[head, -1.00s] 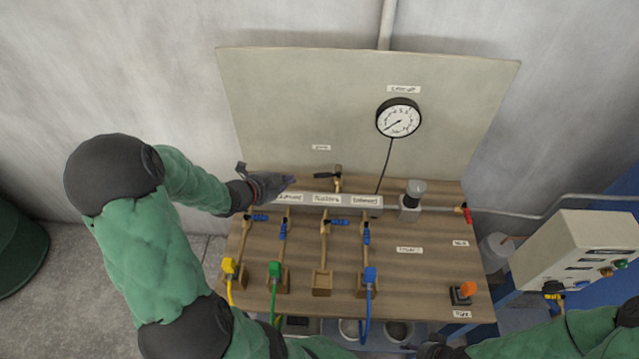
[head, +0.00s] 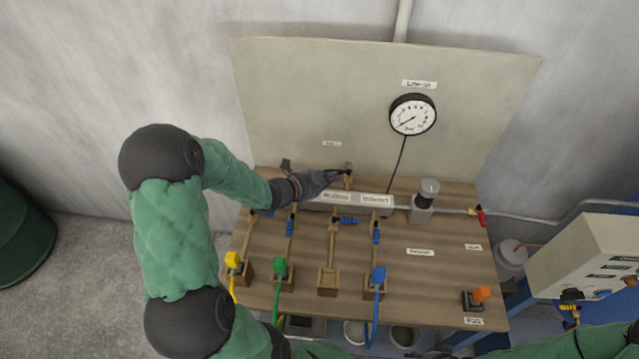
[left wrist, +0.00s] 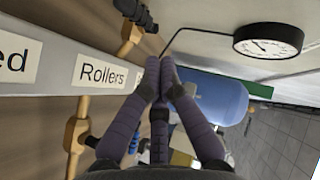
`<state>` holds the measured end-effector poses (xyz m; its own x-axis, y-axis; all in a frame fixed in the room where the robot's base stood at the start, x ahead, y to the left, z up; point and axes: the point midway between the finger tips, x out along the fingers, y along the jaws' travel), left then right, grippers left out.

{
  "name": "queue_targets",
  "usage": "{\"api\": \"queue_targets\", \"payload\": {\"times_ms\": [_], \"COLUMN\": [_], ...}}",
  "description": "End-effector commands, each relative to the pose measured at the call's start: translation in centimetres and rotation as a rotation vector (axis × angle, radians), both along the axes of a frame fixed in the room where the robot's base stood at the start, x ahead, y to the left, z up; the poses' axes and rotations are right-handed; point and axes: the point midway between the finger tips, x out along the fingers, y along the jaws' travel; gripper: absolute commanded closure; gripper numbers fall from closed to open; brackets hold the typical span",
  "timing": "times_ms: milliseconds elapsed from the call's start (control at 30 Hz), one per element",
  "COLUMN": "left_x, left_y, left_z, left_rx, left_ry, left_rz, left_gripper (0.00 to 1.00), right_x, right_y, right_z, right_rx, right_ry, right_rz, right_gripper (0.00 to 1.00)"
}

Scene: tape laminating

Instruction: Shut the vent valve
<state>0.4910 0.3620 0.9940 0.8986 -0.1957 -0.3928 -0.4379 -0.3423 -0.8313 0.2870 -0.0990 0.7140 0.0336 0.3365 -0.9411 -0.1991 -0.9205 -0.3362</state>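The vent valve (head: 348,178) is a small brass valve with a black lever, standing on the back of the grey manifold below a small label (head: 332,143) too blurred to read. Its lever points left in the head view. In the left wrist view, its black lever (left wrist: 135,12) shows at the top, beyond the fingertips. My left gripper (head: 332,180) is just left of the valve, close to the lever. In the left wrist view, its fingers (left wrist: 160,70) meet at the tips with nothing visible between them. My right gripper (head: 436,355) barely shows at the bottom edge, its fingers unclear.
The manifold (left wrist: 55,65) carries several blue-handled branch valves (head: 348,221). A round gauge (head: 413,114) is on the back panel (head: 300,90). A red-handled valve (head: 480,216) and an orange switch (head: 481,294) are at the right. The board's right part is fairly clear.

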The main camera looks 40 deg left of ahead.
Motion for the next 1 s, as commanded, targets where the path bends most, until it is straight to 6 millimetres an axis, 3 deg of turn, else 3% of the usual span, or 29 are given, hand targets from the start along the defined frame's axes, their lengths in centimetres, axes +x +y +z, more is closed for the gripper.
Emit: {"api": "queue_targets", "payload": {"times_ms": [233,733,1000], "left_x": [1.6,2.1,3.1], "left_y": [1.5,1.9,3.2], "left_z": [-1.5,-1.8,-2.3], "left_rx": [0.001,0.001,0.002], "left_ry": [0.001,0.000,0.002], "left_rz": [0.002,0.003,0.004], "left_gripper": [1.00,1.00,1.00], "right_x": [0.0,0.0,0.0], "right_y": [0.0,0.0,0.0], "right_z": [-0.6,-0.7,-1.6], "right_rx": [0.000,0.000,0.000], "right_ry": [0.000,0.000,0.000], "right_rz": [0.000,0.000,0.000], "right_gripper": [0.50,0.50,0.50]}}
